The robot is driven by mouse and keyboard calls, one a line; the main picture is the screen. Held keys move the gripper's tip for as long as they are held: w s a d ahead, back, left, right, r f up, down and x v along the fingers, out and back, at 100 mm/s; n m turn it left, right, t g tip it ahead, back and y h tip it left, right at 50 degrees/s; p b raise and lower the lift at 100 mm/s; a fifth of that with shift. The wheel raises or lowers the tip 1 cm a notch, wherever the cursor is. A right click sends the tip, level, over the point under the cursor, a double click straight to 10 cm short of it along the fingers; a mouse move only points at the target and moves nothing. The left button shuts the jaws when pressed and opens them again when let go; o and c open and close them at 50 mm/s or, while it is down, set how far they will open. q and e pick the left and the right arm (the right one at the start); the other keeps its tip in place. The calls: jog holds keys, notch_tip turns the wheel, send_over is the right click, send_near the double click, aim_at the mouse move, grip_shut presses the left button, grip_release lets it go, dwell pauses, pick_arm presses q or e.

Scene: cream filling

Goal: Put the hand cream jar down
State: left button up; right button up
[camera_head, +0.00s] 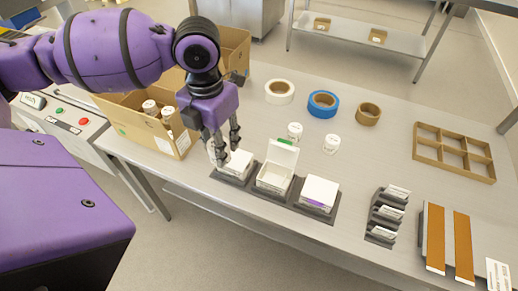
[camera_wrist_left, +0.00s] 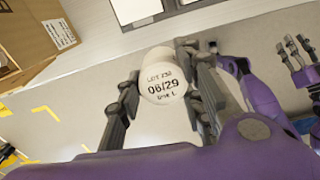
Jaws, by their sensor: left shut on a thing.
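My left gripper (camera_head: 223,142) is shut on a white hand cream jar (camera_wrist_left: 162,72), whose lid carries printed text with "08/29". It also shows in the left wrist view (camera_wrist_left: 160,85), fingers on both sides of the jar. In the head view the gripper hangs just left of and over the left white box in the row, and its fingers partly hide the jar. Two other white jars stand on the table, a left one (camera_head: 295,131) and a right one (camera_head: 331,144). My right gripper (camera_wrist_left: 296,50) shows at the right of the wrist view, fingers apart and empty.
A white box with its lid up (camera_head: 276,168) stands between two closed boxes, the right one (camera_head: 319,192) purple-edged. A cardboard carton (camera_head: 140,118) with jars is left. Tape rolls (camera_head: 322,103), a divided tray (camera_head: 455,152) and a dark holder (camera_head: 386,213) stand around.

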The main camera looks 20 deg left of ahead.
pick_arm(q)
jog(key=shift+w+d, duration=0.15)
jog(key=w+d+f, duration=0.9)
jog(key=d+f, duration=0.1)
jog(key=f, duration=0.3)
jog(key=shift+f, duration=0.55)
jog(key=o, duration=1.2)
notch_tip(320, 180, up, 13)
jog(key=shift+r, duration=0.15)
